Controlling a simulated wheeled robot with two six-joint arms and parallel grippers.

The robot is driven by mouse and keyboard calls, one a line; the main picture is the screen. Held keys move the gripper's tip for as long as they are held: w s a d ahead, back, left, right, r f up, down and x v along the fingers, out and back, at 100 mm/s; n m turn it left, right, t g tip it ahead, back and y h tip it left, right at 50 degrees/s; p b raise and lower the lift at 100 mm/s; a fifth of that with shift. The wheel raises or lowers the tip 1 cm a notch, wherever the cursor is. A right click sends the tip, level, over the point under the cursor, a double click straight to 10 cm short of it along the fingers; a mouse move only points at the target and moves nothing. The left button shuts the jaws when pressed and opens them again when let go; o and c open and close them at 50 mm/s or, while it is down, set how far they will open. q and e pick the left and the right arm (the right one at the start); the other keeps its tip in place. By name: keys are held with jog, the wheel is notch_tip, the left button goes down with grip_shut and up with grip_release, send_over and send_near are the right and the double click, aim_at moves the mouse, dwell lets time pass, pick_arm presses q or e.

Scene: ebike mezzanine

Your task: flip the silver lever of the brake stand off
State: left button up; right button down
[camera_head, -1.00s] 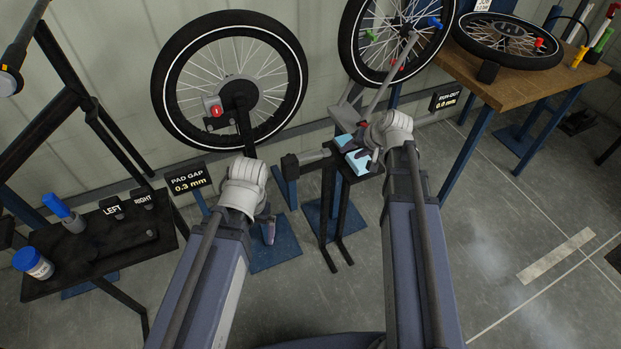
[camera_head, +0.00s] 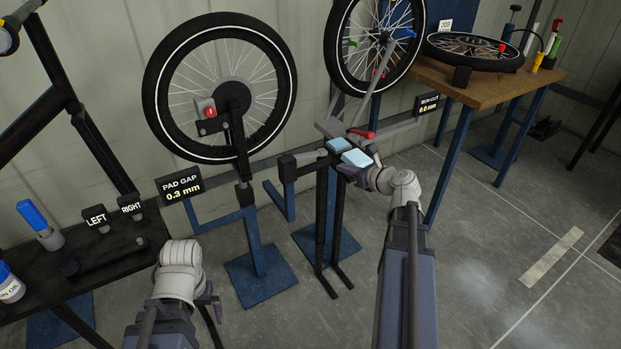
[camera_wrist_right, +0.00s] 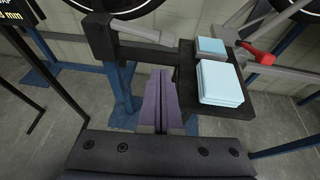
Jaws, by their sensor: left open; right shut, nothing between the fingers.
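The silver lever (camera_head: 311,156) is a short grey bar pointing right from a black block (camera_head: 287,167) on a blue post of the brake stand. In the right wrist view the lever (camera_wrist_right: 142,32) lies across the top, left of the black tray. My right gripper (camera_head: 346,171) is shut and empty beside the tray; in its wrist view the purple fingertips (camera_wrist_right: 161,74) point toward the lever's free end, with a gap showing in the picture. I cannot tell whether they touch. My left gripper (camera_head: 213,299) hangs low at the front left, open, away from the lever.
Light blue pads (camera_wrist_right: 220,82) lie on the small black tray (camera_wrist_right: 188,70). A red-tipped lever (camera_head: 361,134) is behind it. The brake stand's wheel (camera_head: 157,88) and PAD GAP sign (camera_head: 180,185), reading 0.3 mm, are left. A wooden bench (camera_head: 430,75) stands at the right.

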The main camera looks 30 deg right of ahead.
aim_at(327, 163)
pick_arm(q)
jog(key=shift+s+a+f, duration=0.3)
jog(key=shift+a+f, duration=0.25)
jog(key=shift+a, duration=0.2)
pick_arm(e)
jog(key=shift+s+f+m+t, duration=0.15)
jog(key=shift+s+m+t, duration=0.15)
jog(key=shift+m, duration=0.9)
jog(key=b+x, duration=0.3)
jog(key=x, duration=0.7)
jog(key=shift+d+b, duration=0.15)
jog(key=shift+b, duration=0.25)
pick_arm(q)
notch_tip(327, 163, down, 3)
jog(key=shift+f, duration=0.15)
